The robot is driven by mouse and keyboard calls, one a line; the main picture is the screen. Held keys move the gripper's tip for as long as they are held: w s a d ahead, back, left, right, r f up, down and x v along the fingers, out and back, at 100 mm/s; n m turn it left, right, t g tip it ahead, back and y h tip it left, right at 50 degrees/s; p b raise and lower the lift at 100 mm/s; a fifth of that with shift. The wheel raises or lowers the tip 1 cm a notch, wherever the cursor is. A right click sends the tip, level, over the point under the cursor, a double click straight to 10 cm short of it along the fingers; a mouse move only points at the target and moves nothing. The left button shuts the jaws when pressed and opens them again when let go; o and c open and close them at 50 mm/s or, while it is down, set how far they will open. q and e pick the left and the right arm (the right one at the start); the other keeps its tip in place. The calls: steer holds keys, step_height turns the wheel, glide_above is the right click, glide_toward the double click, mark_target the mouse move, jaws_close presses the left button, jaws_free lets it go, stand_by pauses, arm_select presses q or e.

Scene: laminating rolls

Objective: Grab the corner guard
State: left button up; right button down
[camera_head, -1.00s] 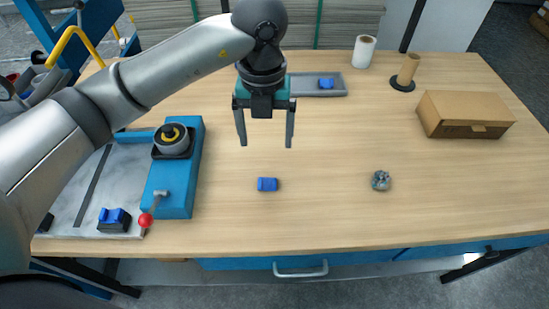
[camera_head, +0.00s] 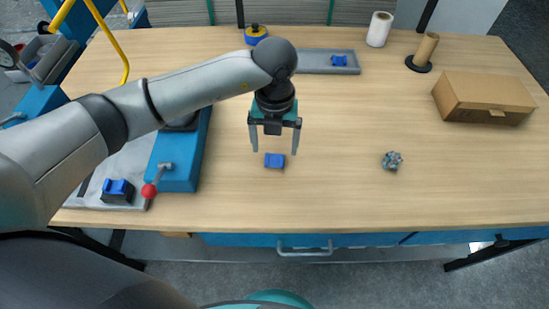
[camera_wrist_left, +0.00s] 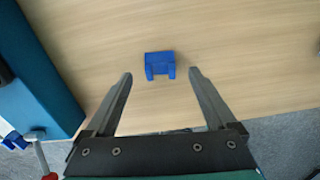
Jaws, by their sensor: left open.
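A small blue corner guard (camera_head: 274,160) lies on the bare wooden table. In the left wrist view the corner guard (camera_wrist_left: 160,63) shows as a blue block with two short prongs pointing toward my gripper. My left gripper (camera_head: 275,152) is open and empty. In the left wrist view its fingertips (camera_wrist_left: 160,74) stand wide apart with the guard centred just beyond them; I see no contact. Similar blue pieces sit in the grey tray (camera_head: 310,66) and on the fixture at the left (camera_head: 117,189). My right gripper is not in view.
A blue device with a red-knobbed lever (camera_head: 149,190) stands left of the guard. A grey gear-like part (camera_head: 392,161) lies to the right. A cardboard box (camera_head: 484,98), a white roll (camera_head: 379,29) and a brown tube (camera_head: 425,49) stand farther back.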

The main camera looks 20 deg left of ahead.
mark_target(275, 157)
arm_select(q)
step_height(275, 157, down, 3)
steer(key=shift+w+f+b, duration=0.1)
steer(key=shift+f+b, duration=0.1)
steer(key=shift+b, duration=0.1)
steer(key=c, duration=1.4)
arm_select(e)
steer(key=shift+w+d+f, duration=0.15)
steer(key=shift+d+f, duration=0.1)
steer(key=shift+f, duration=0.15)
arm_select(q)
steer(key=shift+r, duration=0.15)
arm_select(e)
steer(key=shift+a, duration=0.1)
